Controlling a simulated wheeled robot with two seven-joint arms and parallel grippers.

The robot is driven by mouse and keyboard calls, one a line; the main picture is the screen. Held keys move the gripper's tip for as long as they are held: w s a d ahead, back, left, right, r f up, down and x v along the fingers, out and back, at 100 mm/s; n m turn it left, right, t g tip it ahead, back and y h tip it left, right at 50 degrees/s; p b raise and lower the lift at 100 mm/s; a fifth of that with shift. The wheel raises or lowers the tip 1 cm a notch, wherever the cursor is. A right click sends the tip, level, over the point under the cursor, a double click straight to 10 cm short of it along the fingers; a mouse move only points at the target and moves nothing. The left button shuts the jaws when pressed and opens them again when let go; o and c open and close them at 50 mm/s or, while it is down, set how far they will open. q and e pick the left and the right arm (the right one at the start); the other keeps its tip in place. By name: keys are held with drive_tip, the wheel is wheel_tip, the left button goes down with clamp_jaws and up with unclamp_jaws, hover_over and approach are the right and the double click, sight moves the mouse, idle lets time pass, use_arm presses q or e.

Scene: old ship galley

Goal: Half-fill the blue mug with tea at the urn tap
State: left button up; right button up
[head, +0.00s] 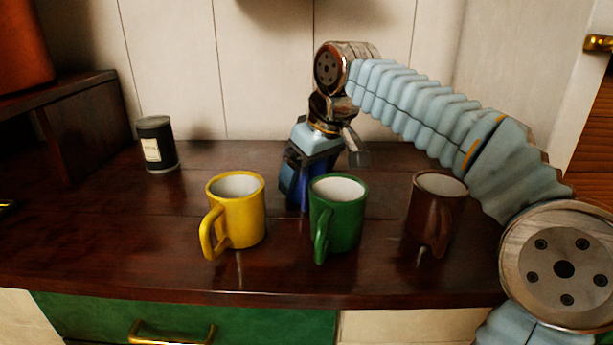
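The blue mug (298,196) is on the counter behind the green mug and partly hidden by it and by my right gripper. Only a strip of its blue side shows. My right gripper (299,172) reaches in from the right over the other mugs and points down at the blue mug. Its fingertips overlap the mug in the picture, and whether they are closed on it cannot be told. My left gripper is not in view. No tap shows. An orange-brown vessel (22,48) is cut off at the upper left; I cannot tell whether it is the urn.
A yellow mug (240,215), a green mug (338,222) and a brown mug (433,208) stand upright near the front of the dark wooden counter (120,235). A black labelled tin (157,145) stands at the back left. A dark wooden shelf (85,125) rises at the left.

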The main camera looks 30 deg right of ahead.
wheel_tip(320, 180, up, 10)
idle(0.6)
